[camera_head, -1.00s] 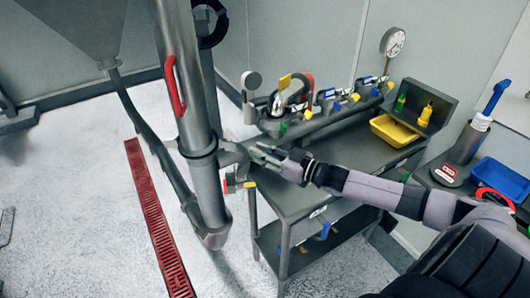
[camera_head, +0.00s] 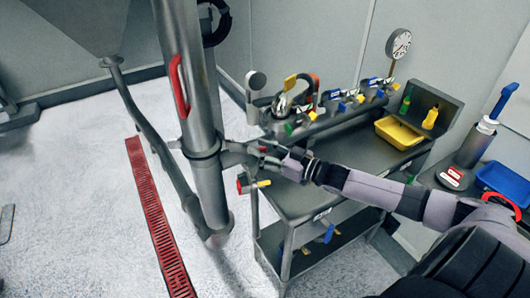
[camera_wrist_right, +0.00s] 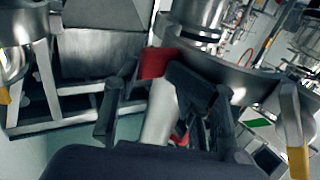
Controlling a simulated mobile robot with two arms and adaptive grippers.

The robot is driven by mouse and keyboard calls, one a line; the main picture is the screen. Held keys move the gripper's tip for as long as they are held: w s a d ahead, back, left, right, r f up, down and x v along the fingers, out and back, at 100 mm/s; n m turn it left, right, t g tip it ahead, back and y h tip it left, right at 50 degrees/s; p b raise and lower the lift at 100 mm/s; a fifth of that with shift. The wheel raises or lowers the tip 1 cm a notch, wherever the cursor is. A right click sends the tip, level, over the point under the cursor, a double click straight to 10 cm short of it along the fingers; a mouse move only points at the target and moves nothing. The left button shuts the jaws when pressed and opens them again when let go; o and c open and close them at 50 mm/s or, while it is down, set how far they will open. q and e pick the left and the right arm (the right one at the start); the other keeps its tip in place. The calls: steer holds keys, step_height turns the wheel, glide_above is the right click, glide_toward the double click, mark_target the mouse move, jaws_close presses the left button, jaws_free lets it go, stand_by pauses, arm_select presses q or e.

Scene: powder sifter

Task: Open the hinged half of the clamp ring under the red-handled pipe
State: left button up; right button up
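The grey vertical pipe (camera_head: 208,190) carries a red handle (camera_head: 178,88) on its upper part. The clamp ring (camera_head: 203,148) goes around the pipe below that handle, with metal parts reaching right toward my right gripper (camera_head: 262,158). In the right wrist view the fingers of my right gripper (camera_wrist_right: 150,98) stand apart. A red piece (camera_wrist_right: 157,62) and a curved metal band (camera_wrist_right: 235,80) show beyond them. Contact with the clamp cannot be told. My left gripper is out of view.
A metal bench (camera_head: 345,150) stands right of the pipe, with several coloured valves and a yellow tray (camera_head: 400,132). A blue tray (camera_head: 503,183) lies farther right. A red floor grate (camera_head: 155,220) runs left of the pipe. The floor around it is clear.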

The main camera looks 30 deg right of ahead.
steer(key=shift+s+a, duration=0.15)
steer(key=shift+a, duration=0.05)
steer(key=v, duration=1.2)
steer(key=shift+d, duration=0.1)
stand_by(0.7)
